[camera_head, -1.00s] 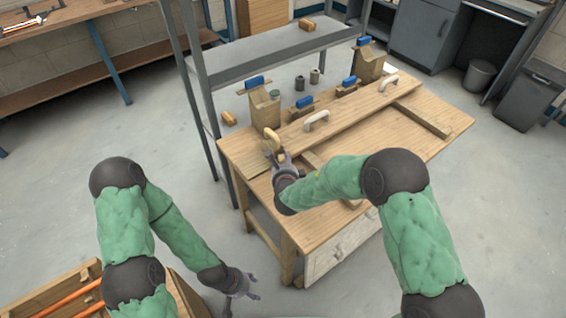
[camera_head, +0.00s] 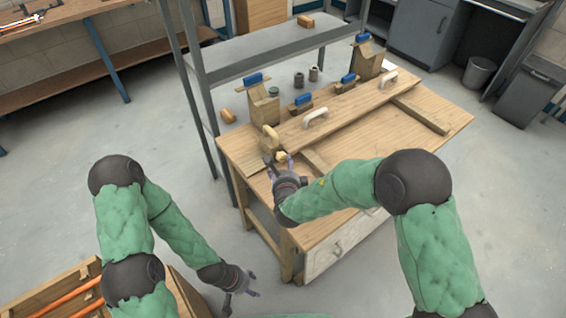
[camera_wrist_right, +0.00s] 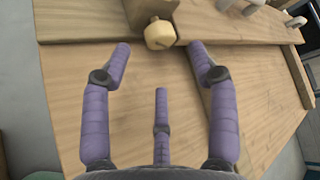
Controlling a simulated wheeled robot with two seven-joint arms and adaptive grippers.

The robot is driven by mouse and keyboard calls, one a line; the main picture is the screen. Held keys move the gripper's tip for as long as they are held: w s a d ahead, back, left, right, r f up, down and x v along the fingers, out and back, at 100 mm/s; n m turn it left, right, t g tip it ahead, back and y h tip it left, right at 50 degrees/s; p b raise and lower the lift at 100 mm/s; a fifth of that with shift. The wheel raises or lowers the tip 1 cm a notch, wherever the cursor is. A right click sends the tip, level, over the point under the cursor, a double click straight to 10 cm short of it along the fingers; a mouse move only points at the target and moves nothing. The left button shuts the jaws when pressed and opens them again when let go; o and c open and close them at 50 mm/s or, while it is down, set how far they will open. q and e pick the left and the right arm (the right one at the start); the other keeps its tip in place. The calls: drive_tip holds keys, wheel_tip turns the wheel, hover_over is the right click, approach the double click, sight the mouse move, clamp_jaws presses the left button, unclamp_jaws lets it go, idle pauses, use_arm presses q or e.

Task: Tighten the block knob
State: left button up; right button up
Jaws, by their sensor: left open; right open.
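The pale yellow block knob (camera_wrist_right: 159,34) sits on the side of a wooden block (camera_wrist_right: 143,10) at the top of the right wrist view. In the head view the small knob (camera_head: 281,156) shows at the near left end of the board, below the block. My right gripper (camera_head: 281,166) is just in front of the knob, its fingers pointing at it. In the wrist view the purple fingers of that gripper (camera_wrist_right: 158,65) are spread and empty, apart from the knob. My left gripper (camera_head: 252,286) is open and empty, low over the floor beside the bench.
The wooden bench (camera_head: 400,150) carries a long board (camera_head: 345,108) with white handles, and blue-handled clamps (camera_head: 303,104) behind it. A grey metal shelf (camera_head: 270,52) stands behind. A wooden crate with orange pipes (camera_head: 68,300) is at lower left. The bench's front right is clear.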

drive_tip(key=shift+v, duration=3.1)
